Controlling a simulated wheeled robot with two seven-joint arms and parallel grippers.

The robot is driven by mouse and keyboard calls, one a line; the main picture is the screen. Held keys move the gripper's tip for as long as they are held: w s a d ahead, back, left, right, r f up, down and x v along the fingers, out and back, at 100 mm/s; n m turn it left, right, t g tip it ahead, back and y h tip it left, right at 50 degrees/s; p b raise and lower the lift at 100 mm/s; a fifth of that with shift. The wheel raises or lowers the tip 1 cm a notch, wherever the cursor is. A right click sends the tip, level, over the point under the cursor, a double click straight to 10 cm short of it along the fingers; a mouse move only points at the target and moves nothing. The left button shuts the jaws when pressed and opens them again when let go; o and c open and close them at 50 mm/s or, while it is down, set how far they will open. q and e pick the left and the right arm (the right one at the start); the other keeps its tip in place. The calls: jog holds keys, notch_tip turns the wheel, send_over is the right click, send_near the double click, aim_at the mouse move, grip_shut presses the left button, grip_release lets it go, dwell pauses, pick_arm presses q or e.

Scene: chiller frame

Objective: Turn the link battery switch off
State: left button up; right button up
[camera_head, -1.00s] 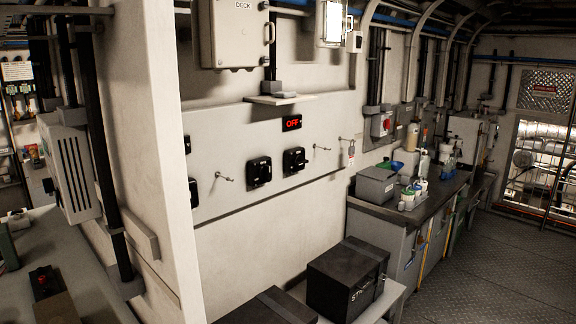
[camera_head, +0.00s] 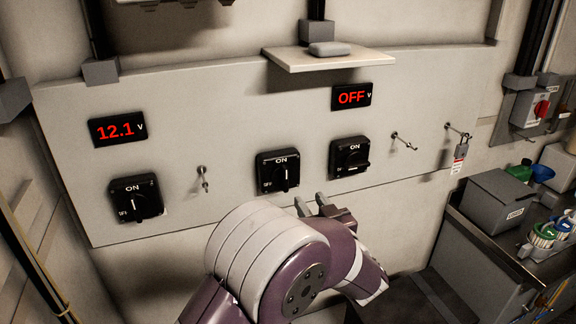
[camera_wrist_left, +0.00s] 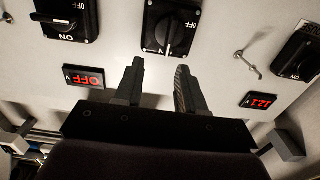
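Three black rotary switches sit on the pale wall panel. The middle switch (camera_head: 278,172) stands between the other two and has its knob upright, towards ON; I read no "link" label on it. It also shows upside down in the left wrist view (camera_wrist_left: 171,28). The left switch (camera_head: 136,198) also has its knob upright at ON. The right switch (camera_head: 349,157) has its knob lying sideways. My left gripper (camera_head: 311,201) is open and empty, below the middle and right switches. In the left wrist view its parted fingers (camera_wrist_left: 160,66) point towards the middle switch, not touching it. My right gripper is not in view.
A red display (camera_head: 117,129) reads 12.1 V; another (camera_head: 351,96) reads OFF. Metal hooks (camera_head: 203,180) (camera_head: 404,141) stick out of the panel, and a padlock with a tag (camera_head: 461,152) hangs at right. A small shelf (camera_head: 328,60) juts out above. A grey box (camera_head: 494,205) stands on the right-hand bench.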

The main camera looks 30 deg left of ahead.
aim_at(287, 176)
pick_arm(q)
jog(key=x, duration=0.3)
jog(key=p+x, duration=0.1)
jog(key=x, duration=0.3)
jog(key=s+a+p+x, duration=0.1)
jog(key=x, duration=0.2)
jog(key=shift+w+a+r, duration=0.1)
jog(key=shift+r, duration=0.25)
jog(key=shift+w, duration=0.2)
jog(key=shift+s+a+r, duration=0.1)
jog(key=shift+r, duration=0.05)
jog(key=shift+s+a, duration=0.15)
jog(key=shift+a, duration=0.1)
jog(key=shift+c, duration=0.9)
grip_shut()
jog(key=shift+d, duration=0.1)
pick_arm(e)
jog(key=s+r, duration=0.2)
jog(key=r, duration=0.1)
